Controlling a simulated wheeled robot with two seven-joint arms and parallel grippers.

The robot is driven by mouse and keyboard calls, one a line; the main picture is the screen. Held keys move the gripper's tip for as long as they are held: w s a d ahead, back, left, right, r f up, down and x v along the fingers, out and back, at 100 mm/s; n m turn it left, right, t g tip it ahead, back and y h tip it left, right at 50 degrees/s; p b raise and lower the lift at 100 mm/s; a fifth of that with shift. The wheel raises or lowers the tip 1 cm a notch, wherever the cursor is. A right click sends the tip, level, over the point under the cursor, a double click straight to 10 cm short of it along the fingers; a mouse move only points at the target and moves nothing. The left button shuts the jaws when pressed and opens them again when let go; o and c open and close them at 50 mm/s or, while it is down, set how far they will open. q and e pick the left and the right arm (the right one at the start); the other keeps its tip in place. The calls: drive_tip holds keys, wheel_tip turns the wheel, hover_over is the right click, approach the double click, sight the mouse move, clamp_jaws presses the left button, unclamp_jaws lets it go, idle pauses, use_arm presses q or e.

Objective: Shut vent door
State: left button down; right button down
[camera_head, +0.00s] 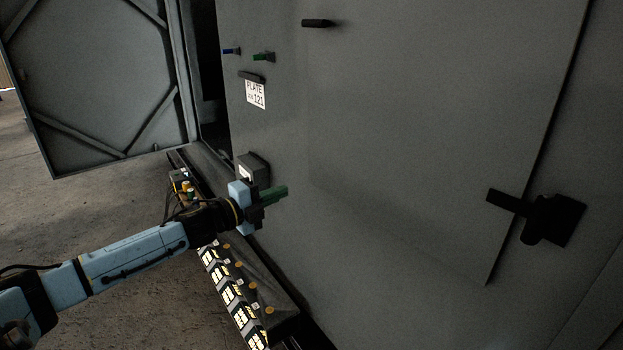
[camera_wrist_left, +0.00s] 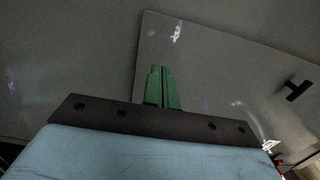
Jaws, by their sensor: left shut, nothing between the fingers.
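A grey braced door (camera_head: 105,75) stands wide open at the left of the head view, beside a dark opening. A large flat grey panel (camera_head: 420,120) covers the cabinet front, with a black latch (camera_head: 553,218) at its lower right edge; I cannot tell which of the two is the vent door. The panel (camera_wrist_left: 215,75) and a black fitting (camera_wrist_left: 293,88) also show in the left wrist view. My left gripper (camera_head: 283,191), with green fingers, is shut and empty in front of the cabinet's lower left part. Its fingers (camera_wrist_left: 163,87) point toward the panel; contact is unclear.
A small grey box (camera_head: 252,165) sits on the cabinet just behind my left gripper. A plate label (camera_head: 255,94), a blue knob (camera_head: 231,51) and a green knob (camera_head: 264,57) are above. A strip with lit labels (camera_head: 232,290) runs along the base. Floor is open at left.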

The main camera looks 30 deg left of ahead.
sight(321, 176)
use_arm(q)
drive_tip(key=p+x, duration=0.1)
drive_tip(key=x, duration=0.9)
drive_tip(key=shift+w+d+p, duration=0.1)
drive_tip(key=shift+w+p, duration=0.15)
drive_tip(key=shift+p, duration=0.15)
